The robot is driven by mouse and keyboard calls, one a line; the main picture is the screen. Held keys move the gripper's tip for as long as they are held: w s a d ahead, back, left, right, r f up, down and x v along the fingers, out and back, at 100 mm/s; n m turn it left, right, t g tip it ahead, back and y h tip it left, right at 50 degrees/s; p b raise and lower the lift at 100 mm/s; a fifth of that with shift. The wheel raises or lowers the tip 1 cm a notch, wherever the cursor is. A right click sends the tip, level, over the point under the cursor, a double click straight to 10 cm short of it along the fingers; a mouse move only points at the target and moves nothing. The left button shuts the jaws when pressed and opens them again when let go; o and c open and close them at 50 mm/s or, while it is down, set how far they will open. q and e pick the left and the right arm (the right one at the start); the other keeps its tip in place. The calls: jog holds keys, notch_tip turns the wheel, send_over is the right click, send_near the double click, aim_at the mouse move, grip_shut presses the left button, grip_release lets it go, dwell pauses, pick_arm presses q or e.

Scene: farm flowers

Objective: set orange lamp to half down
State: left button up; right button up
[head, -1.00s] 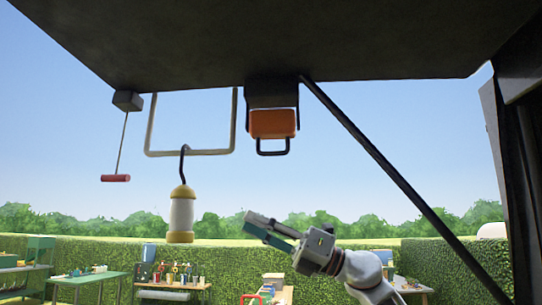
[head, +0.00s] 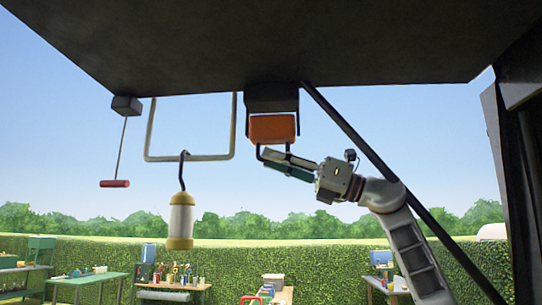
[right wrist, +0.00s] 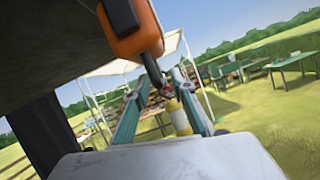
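The orange lamp (head: 272,129) hangs from a dark bracket under the dark overhead panel, with a black U-shaped handle (head: 258,152) below it. It also shows large at the top of the right wrist view (right wrist: 130,32). My right gripper (head: 266,160) is raised to the lamp's handle from the right, its fingers at the handle's lower bar. In the right wrist view the fingers (right wrist: 145,72) stand apart, with the handle close to the right fingertip; whether they touch is unclear. The fingers partly hide the handle in the head view. My left gripper is not in view.
A yellow-and-white lantern (head: 180,220) hangs by a hook from a pale metal frame (head: 150,130) to the left. A red pull handle (head: 115,183) hangs farther left. A dark diagonal brace (head: 345,125) runs close behind or beside my right arm. Open air lies below the lamp.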

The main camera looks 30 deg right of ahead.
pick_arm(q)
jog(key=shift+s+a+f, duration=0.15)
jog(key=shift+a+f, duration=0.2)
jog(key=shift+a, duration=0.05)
pick_arm(e)
jog(key=shift+w+a+r, duration=0.15)
jog(key=shift+w+a, duration=0.25)
grip_shut()
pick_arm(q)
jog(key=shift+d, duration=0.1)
pick_arm(e)
jog(key=shift+s, duration=0.15)
